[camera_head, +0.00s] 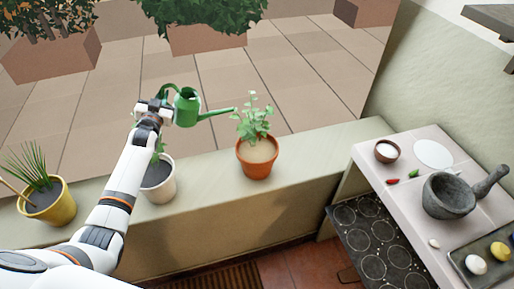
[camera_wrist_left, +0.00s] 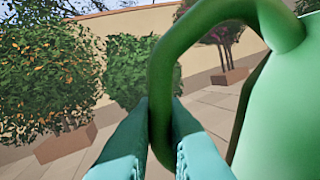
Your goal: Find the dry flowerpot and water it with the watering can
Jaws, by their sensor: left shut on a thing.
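My left gripper (camera_head: 152,106) is shut on the handle of the green watering can (camera_head: 187,107). In the left wrist view the fingers (camera_wrist_left: 158,135) close around the can's handle (camera_wrist_left: 163,75). The can is held above the ledge, its spout pointing right toward the plant in the terracotta pot (camera_head: 257,163). That pot has pale, sandy soil. The white pot (camera_head: 160,188) has dark soil and is partly hidden by my left arm. The yellow pot (camera_head: 48,208) at the left also has dark soil and a spiky plant. My right gripper is not in view.
The pots stand on a pale ledge (camera_head: 215,180). At the right, a counter holds a stone mortar (camera_head: 448,196), a small bowl (camera_head: 387,151), and a tray (camera_head: 480,262) with egg-like items. A dark hob-like panel (camera_head: 375,235) lies below. Planters with shrubs stand on the paving beyond.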

